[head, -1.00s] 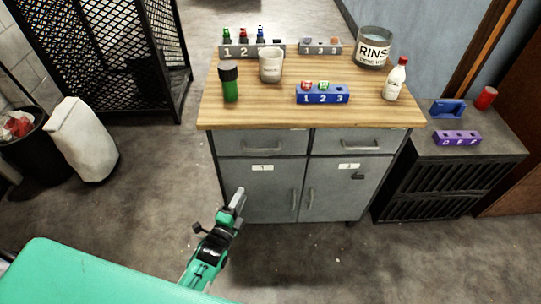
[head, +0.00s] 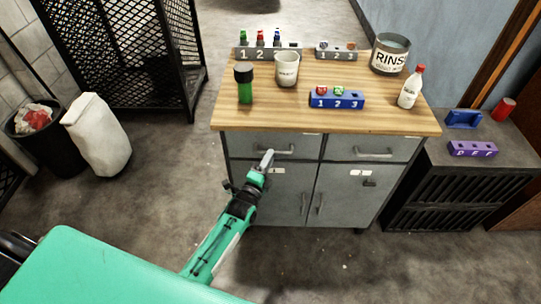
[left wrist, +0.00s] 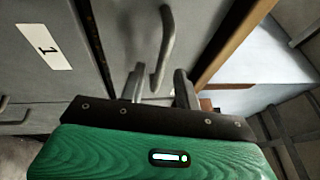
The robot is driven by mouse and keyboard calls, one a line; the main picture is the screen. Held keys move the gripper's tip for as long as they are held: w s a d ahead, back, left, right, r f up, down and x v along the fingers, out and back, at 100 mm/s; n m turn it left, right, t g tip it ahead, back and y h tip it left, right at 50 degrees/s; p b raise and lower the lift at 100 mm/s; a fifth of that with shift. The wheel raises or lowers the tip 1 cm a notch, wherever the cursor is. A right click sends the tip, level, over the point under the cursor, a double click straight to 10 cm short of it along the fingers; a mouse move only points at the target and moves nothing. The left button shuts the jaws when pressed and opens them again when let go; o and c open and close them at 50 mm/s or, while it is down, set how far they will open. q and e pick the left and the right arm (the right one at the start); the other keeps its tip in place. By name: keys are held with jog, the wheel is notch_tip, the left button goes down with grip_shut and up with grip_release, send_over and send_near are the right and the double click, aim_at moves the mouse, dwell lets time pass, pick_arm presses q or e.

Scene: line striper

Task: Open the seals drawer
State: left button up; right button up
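The grey cabinet under the wooden worktop has two shut drawers side by side, a left drawer (head: 245,146) and a right drawer (head: 340,147). I cannot read which one is the seals drawer. The left drawer has a bar handle (head: 283,151), which also shows in the left wrist view (left wrist: 168,40). My left gripper (head: 266,161) is at the left drawer's front, by this handle. In the left wrist view its two fingers (left wrist: 157,88) are apart, with the handle's near end between or just beyond the tips; contact is unclear. My right gripper is not in view.
Two cabinet doors (head: 340,197) with white labels are below the drawers. The worktop (head: 235,117) holds a green bottle (head: 244,86), a cup (head: 287,70), a blue numbered block (head: 336,99), a white bottle (head: 411,88) and a rinse tin (head: 390,55). The floor in front is clear.

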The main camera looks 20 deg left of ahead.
pick_arm(q)
jog(key=shift+x, duration=0.85)
grip_shut()
jog(key=shift+s, duration=0.1)
